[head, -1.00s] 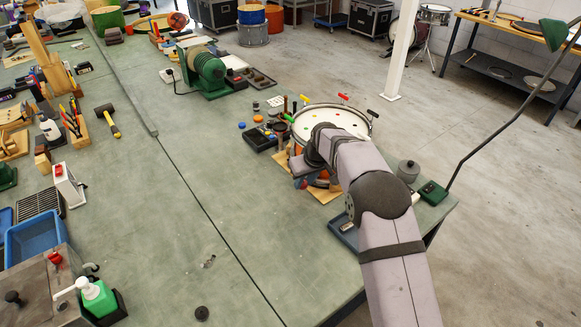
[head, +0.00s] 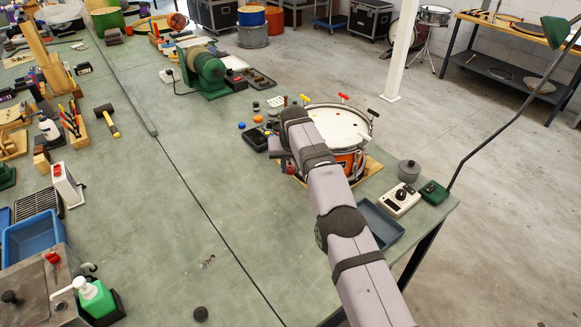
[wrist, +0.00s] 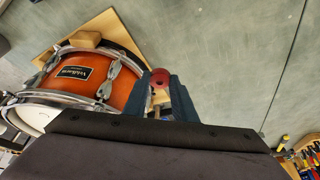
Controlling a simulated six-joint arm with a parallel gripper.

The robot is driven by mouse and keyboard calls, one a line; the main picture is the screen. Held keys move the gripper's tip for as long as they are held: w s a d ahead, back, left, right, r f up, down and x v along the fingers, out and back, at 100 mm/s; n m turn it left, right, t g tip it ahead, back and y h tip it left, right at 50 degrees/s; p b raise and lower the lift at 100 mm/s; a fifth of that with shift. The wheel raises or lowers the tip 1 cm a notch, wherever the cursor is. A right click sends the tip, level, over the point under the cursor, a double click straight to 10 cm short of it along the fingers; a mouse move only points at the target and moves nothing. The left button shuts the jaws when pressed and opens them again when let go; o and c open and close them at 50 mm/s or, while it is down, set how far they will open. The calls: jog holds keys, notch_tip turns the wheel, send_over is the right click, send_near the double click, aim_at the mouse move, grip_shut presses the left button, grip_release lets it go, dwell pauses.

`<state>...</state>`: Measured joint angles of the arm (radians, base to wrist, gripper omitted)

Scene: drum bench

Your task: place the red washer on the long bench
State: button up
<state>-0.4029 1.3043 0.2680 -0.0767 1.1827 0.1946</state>
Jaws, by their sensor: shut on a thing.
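My gripper (wrist: 160,92) is shut on the red washer (wrist: 160,76), which shows between the tips of its dark blue fingers in the wrist view. In the head view my gripper (head: 286,165) hangs from the arm just left of the drum, and the arm hides most of it. The long bench (head: 165,230) has a grey-green top. Its bare top (wrist: 230,50) lies below the washer in the wrist view, and the washer looks held above it. I cannot tell the height exactly.
An orange snare drum (head: 347,160) on a wooden board stands close to the gripper's right. A black parts tray (head: 254,139) lies behind. A grey tray (head: 380,222) and a white meter (head: 394,200) sit near the right edge.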

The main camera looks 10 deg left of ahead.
aim_at(291, 172)
notch_tip(291, 172, down, 3)
jog(key=shift+b, duration=1.15)
jog(key=shift+f+p, duration=0.9)
jog(key=shift+f, duration=2.6)
jog(key=shift+f, duration=0.25)
jog(key=o, duration=1.1)
jog(key=shift+r, duration=0.1)
jog(key=shift+r, duration=0.25)
jog(key=shift+s+r, duration=0.2)
jog(key=shift+r, duration=0.25)
jog(key=b+v, duration=0.3)
jog(key=v, duration=0.8)
jog(key=shift+f, duration=0.1)
